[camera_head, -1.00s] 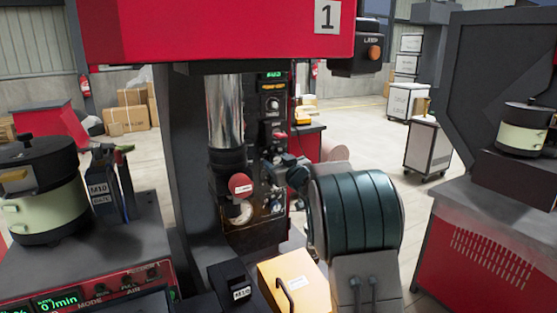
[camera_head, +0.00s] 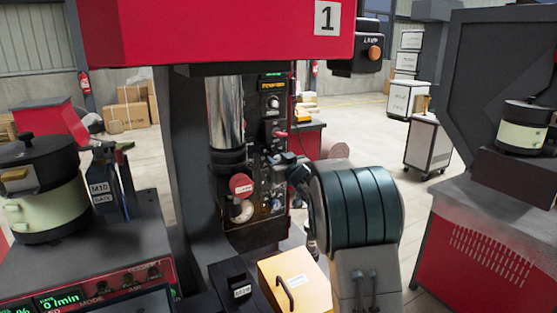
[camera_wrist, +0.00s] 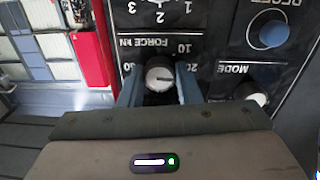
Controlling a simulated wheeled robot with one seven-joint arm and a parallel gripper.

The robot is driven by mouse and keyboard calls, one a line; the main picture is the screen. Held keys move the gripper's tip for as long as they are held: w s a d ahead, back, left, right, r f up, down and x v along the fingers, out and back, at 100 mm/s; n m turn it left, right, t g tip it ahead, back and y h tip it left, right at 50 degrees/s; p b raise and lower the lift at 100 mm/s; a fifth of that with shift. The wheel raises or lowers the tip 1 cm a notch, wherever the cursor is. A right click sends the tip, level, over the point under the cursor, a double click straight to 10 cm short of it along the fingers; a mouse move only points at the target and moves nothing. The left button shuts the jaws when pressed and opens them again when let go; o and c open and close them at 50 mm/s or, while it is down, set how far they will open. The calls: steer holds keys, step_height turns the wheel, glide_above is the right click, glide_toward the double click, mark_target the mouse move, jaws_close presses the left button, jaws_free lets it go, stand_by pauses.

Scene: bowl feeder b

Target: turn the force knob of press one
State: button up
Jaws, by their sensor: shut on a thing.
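Press one has a red head with a "1" plate (camera_head: 327,17) and a dark control panel (camera_head: 273,150) behind its column. In the head view my arm hides part of the panel, and the grip itself is too small to make out.
In the wrist view a blue reset button (camera_wrist: 273,34) and a mode knob (camera_wrist: 252,92) lie right of the force knob. A red-capped part (camera_head: 240,184) stands by the column. A yellow box with a handle (camera_head: 312,284) and a bowl feeder (camera_head: 48,205) stand in front and left.

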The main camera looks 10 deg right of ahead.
steer(key=m+p, duration=0.2)
steer(key=m, duration=0.2)
steer(key=shift+r, duration=0.15)
steer(key=m+p, duration=0.3)
steer(key=m, duration=0.1)
steer(key=shift+d+m, duration=0.1)
steer(key=shift+m, duration=0.2)
steer(key=m+p, duration=0.2)
steer(key=m, duration=0.2)
steer(key=shift+g+p, duration=0.3)
steer(key=shift+p, duration=0.1)
steer(key=shift+m+p, duration=0.9)
steer(key=shift+m, duration=1.1)
steer(key=o, duration=1)
steer(key=shift+c, duration=0.2)
steer(key=shift+s, duration=0.1)
steer(key=b+v, duration=0.3)
steer(key=v, duration=1)
steer(key=shift+s+d, duration=0.2)
steer(key=shift+s, duration=0.1)
